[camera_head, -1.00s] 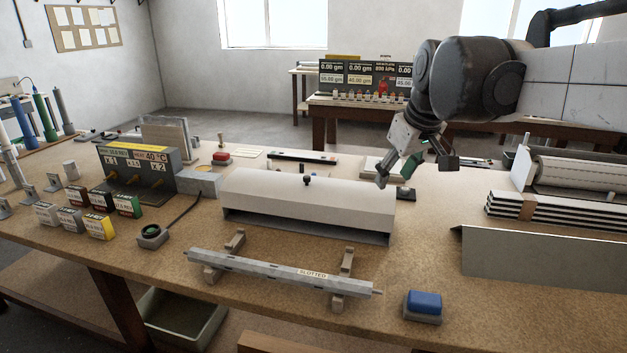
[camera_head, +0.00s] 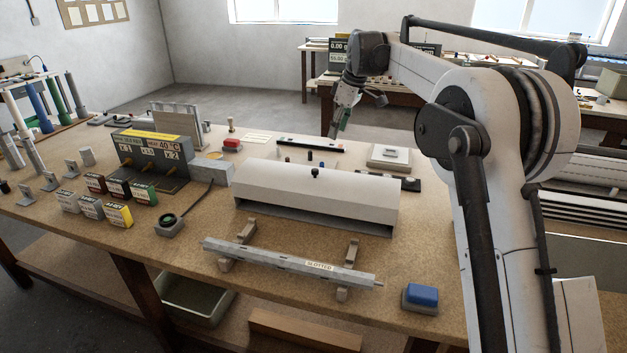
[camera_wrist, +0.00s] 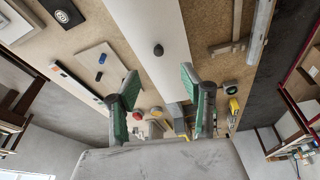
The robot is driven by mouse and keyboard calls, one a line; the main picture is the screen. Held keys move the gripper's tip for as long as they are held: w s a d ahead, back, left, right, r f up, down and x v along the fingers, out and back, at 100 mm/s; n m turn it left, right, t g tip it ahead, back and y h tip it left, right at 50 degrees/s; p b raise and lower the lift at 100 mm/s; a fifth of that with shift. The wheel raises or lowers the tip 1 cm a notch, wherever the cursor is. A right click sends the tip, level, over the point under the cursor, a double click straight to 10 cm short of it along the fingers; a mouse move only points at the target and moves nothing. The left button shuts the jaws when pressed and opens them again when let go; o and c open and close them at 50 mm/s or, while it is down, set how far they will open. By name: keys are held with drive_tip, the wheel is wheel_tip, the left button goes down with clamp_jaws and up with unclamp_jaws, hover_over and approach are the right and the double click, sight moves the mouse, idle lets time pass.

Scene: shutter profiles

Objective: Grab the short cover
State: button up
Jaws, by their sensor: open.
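A long white cover (camera_head: 290,190) with a small black knob (camera_head: 315,173) on top lies on the workbench, the only cover-like thing I can make out. My gripper (camera_head: 357,115) is open and empty. It is raised near the bench's back edge, behind the cover and apart from it. In the wrist view the cover (camera_wrist: 150,25) is a white strip with its knob (camera_wrist: 158,50) ahead of the two green-padded fingers (camera_wrist: 164,100). The fingers show on both sides of the strip's near end, touching nothing that I can see.
A slotted bar (camera_head: 285,262) rests on two supports in front of the cover. A blue block (camera_head: 421,296) sits at the front right. A control box (camera_head: 150,155) and several small labelled boxes stand left. My arm hides part of the right side.

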drive_tip(key=w+a+f+n+g+p, duration=0.1)
drive_tip(key=w+a+f+n+p, duration=0.1)
drive_tip(key=w+a+f, duration=0.2)
approach(315, 169)
drive_tip(key=x, duration=0.5)
drive_tip(key=shift+w+a, duration=0.1)
drive_tip(key=shift+p+x, duration=0.85)
drive_tip(key=shift+x, duration=1.85)
clamp_jaws()
